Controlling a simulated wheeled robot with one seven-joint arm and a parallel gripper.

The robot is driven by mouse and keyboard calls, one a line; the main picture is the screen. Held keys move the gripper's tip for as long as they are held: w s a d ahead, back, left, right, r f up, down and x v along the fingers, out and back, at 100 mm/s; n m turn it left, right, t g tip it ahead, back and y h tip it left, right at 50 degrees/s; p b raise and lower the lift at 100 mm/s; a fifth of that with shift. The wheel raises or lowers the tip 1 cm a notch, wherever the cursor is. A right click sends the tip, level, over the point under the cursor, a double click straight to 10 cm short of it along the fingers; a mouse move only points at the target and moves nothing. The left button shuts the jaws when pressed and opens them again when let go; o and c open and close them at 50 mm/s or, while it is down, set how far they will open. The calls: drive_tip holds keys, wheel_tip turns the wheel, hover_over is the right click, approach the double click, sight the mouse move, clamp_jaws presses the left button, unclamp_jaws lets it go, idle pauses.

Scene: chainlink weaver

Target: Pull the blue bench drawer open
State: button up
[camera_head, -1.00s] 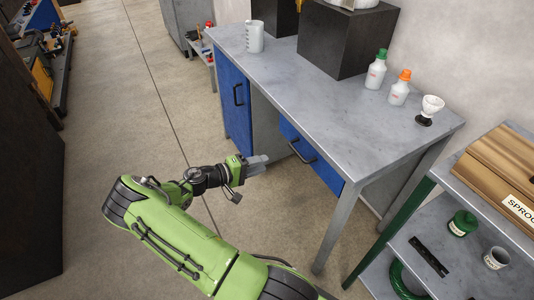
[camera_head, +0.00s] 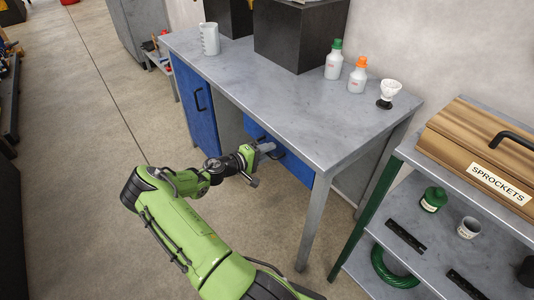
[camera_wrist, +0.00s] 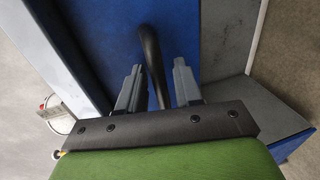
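The blue bench drawer (camera_head: 298,168) is set under the grey bench top and looks closed. Its dark bar handle (camera_wrist: 151,60) shows in the wrist view, running between the two grey fingers. My gripper (camera_head: 268,150) is at the drawer front in the head view and hides part of the drawer and handle. In the wrist view my gripper (camera_wrist: 158,85) is open, one finger on each side of the handle, with a gap visible at least on the right side. Whether the left finger touches the handle I cannot tell.
The bench top (camera_head: 270,95) carries a white jug (camera_head: 209,39), a dark block (camera_head: 300,35), two bottles and a small white cup. A blue cupboard door (camera_head: 194,103) is left of the drawer. A shelf unit with a wooden box (camera_head: 490,150) stands at right. Floor at left is clear.

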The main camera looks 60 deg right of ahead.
clamp_jaws()
drive_tip(key=shift+w+a, duration=0.1)
